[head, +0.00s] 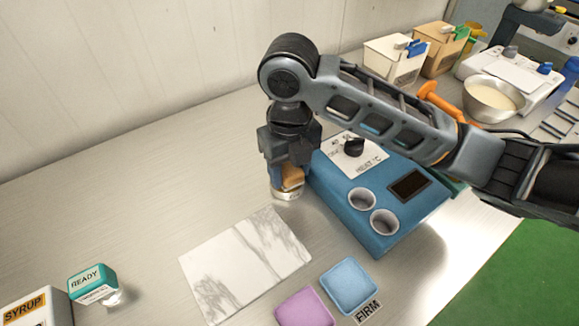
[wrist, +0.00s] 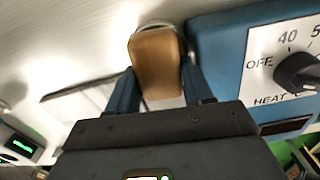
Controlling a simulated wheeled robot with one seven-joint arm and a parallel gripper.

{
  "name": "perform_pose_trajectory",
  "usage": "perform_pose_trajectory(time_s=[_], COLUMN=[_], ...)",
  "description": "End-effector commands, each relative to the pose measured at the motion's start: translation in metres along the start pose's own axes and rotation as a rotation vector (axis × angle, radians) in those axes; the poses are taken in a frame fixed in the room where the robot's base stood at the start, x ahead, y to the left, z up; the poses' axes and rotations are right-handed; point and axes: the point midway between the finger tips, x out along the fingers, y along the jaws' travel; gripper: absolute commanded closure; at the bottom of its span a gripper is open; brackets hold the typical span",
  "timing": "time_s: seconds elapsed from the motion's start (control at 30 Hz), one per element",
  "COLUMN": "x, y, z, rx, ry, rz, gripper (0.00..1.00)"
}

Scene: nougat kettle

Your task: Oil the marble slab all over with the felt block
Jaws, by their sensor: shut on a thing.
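The white marble slab (head: 245,262) with grey veins lies flat on the steel worktop in the head view. My gripper (head: 286,180) is beyond the slab's far right corner, beside the blue heater unit. It is shut on a tan felt block (head: 291,178), which also shows between the two fingers in the wrist view (wrist: 155,62). A shallow round dish (head: 288,194) sits right under the block. I cannot tell whether the block touches the dish's bottom, and the dish's inside is mostly hidden.
The blue heater unit (head: 345,197) with a dial and two cups stands close right of my gripper. A purple pad (head: 304,309) and a blue pad (head: 349,285) lie near the slab's right side. A teal READY box (head: 92,283) is at left.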

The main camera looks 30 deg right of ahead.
Motion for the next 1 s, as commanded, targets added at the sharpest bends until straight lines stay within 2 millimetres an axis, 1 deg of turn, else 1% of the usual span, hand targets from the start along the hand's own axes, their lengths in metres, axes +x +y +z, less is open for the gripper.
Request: perform_pose_trajectory(time_s=[0.73, 1.0], x=[0.0088, 0.0083], y=[-0.0001, -0.0001], z=[0.0001, 0.0], rx=[0.0, 0.0], ry=[0.0, 0.0], rz=[0.0, 0.0], gripper=[0.73, 0.73])
